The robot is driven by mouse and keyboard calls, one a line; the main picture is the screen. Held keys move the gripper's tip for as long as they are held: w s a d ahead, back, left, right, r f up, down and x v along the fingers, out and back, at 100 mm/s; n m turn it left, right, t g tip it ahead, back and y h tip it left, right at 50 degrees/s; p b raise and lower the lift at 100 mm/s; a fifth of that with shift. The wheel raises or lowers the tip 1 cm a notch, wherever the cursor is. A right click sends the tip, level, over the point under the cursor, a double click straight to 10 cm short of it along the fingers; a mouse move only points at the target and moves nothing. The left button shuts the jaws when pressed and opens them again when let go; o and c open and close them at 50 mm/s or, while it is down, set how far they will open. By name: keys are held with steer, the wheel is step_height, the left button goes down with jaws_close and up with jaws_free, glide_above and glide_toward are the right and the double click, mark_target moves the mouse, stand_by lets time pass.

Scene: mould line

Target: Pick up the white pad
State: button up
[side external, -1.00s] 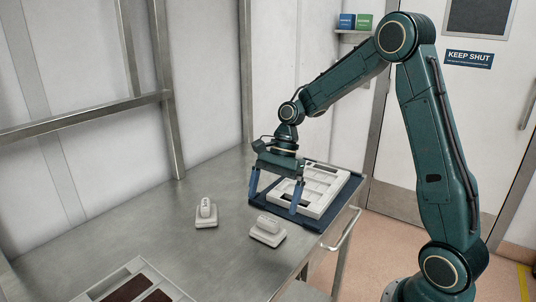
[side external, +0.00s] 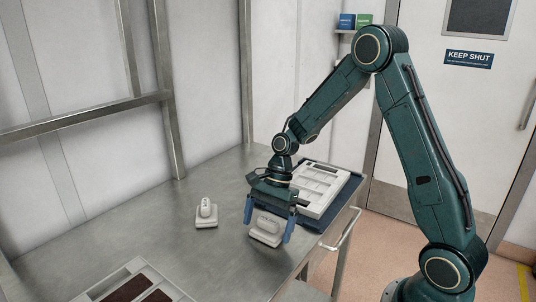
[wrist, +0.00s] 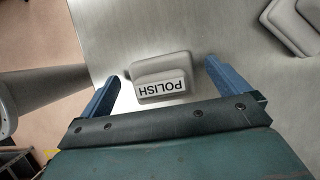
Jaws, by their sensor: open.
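Two whitish pads with raised grips lie on the steel bench, and I cannot tell by colour which one is meant. The nearer pad (side external: 265,232) is below my gripper (side external: 267,226). In the wrist view this pad (wrist: 160,66) bears a label reading POLISH, upside down, and sits between my two blue fingers. The fingers stand apart on either side, with no visible grip on it. The other pad (side external: 206,214) stands to the left on the bench; the wrist view shows part of a whitish pad (wrist: 293,24) at the top right.
A pale tray (side external: 137,264) with dark brown inserts is at the lower left. Bare bench (side external: 150,232) lies between. A rail (side external: 343,231) runs along the right edge.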

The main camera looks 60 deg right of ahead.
steer(key=shift+a+f, duration=0.25)
steer(key=shift+f, duration=0.35)
steer(key=c, duration=1)
